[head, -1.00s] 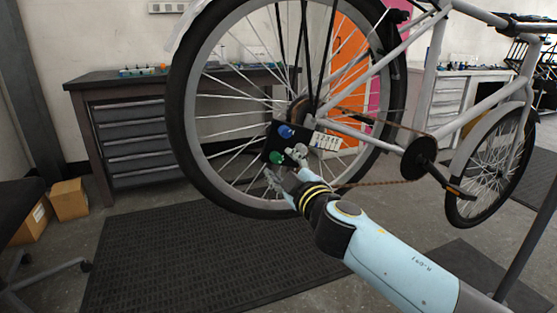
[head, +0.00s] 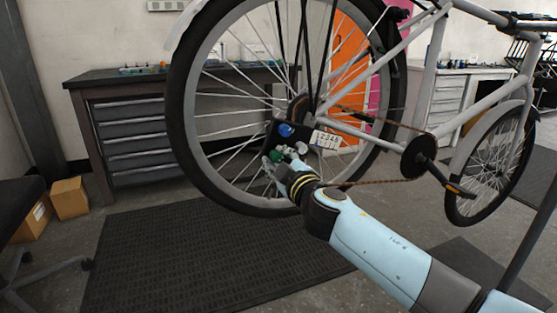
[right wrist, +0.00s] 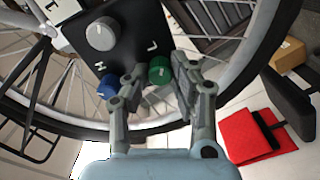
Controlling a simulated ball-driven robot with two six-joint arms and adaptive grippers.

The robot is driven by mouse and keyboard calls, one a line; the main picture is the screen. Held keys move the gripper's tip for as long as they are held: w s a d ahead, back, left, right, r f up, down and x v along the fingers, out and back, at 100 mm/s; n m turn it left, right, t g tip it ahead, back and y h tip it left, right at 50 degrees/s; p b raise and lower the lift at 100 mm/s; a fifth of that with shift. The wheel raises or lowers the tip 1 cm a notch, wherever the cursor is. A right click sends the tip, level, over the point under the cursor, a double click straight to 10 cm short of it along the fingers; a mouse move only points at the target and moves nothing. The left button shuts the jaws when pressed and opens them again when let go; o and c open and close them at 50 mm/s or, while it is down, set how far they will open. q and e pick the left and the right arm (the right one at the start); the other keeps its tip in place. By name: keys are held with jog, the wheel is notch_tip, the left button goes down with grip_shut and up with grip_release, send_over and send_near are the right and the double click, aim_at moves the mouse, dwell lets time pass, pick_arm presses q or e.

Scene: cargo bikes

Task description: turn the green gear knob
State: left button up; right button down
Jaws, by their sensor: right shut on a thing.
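The green gear knob (right wrist: 160,69) sits on a black panel (right wrist: 142,24) beside the bike's rear wheel. In the right wrist view it lies between the two fingers of my right gripper (right wrist: 157,76), which is shut on it. A pale mark shows on the knob's face. In the head view my right gripper (head: 279,165) is at the panel's lower left and largely covers the green knob. A blue knob (head: 285,130) and a grey knob (right wrist: 101,33) are on the same panel, outside the fingers. My left gripper is not in view.
The wheel's spokes and tyre (head: 185,155) are close to my right gripper. A white number plate (head: 325,140) is beside the panel. A drawer bench (head: 140,135) stands behind the wheel, with cardboard boxes (head: 69,198) at left. A black mat (head: 190,250) covers open floor.

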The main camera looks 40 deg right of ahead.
jog(key=shift+n, duration=0.3)
jog(key=n, duration=1.1)
jog(key=shift+f+p, duration=0.15)
jog(key=shift+p, duration=0.2)
dwell(0.5)
jog(key=c, duration=1.1)
grip_release()
jog(key=v, duration=1.2)
